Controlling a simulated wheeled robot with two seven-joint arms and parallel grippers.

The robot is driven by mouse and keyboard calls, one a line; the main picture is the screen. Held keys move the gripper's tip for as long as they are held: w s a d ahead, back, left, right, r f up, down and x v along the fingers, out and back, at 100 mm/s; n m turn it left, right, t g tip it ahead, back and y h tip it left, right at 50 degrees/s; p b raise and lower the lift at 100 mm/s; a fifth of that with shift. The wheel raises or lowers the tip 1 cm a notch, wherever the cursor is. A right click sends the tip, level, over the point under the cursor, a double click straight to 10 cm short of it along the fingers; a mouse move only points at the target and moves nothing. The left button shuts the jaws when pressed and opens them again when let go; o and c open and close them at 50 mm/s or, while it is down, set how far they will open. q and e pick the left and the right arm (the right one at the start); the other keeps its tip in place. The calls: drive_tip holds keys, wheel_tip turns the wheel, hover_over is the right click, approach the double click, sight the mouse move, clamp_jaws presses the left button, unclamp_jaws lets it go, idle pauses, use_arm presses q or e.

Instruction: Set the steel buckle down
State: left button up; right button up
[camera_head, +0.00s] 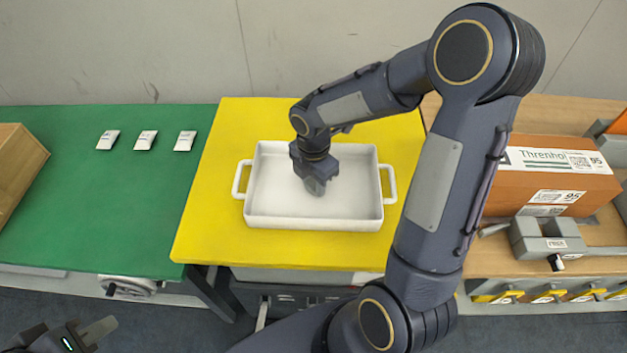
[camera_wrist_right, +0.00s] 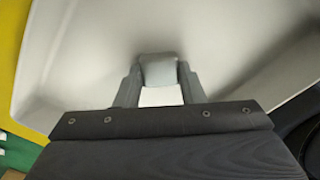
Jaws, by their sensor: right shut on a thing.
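My right gripper (camera_head: 316,186) points down inside the white two-handled tray (camera_head: 345,222), near the middle. In the right wrist view, my right gripper (camera_wrist_right: 158,92) is shut on a smooth grey piece, the steel buckle (camera_wrist_right: 158,72), held between its fingertips. The pale tray floor shows behind and below it, and I cannot tell whether the buckle touches the floor. In the head view the buckle is hardly distinguishable from the fingers. My left gripper (camera_head: 92,332) is at the bottom left, partly cut off, away from the tray; its opening is unclear.
The tray stands on a yellow mat (camera_head: 210,225). A green surface (camera_head: 90,215) to the left bears several small white packets (camera_head: 146,140). An orange-brown box (camera_head: 550,170) and a grey device (camera_head: 545,240) are on the wooden surface at right. A wooden box (camera_head: 18,165) stands far left.

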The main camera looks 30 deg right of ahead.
sight(313, 184)
drive_tip(key=shift+f, duration=0.2)
drive_tip(key=o, duration=1)
drive_tip(key=shift+r, duration=0.15)
wheel_tip(313, 184, up, 11)
drive_tip(key=p, duration=0.1)
drive_tip(key=s+a+r+m+t+y, duration=0.1)
drive_tip(key=s+m+t, duration=0.1)
drive_tip(key=s+m, duration=0.3)
drive_tip(key=s+a+r+m+t+y, duration=0.1)
drive_tip(key=s+m, duration=0.5)
drive_tip(key=m, duration=0.4)
drive_tip(key=s+a+r+m+t+y, duration=0.1)
drive_tip(key=s+r+m+t, duration=0.1)
drive_tip(key=s+m, duration=0.4)
drive_tip(key=shift+a+m+t+y, duration=0.3)
drive_tip(key=shift+a+m+y, duration=0.1)
drive_tip(key=shift+m, duration=0.4)
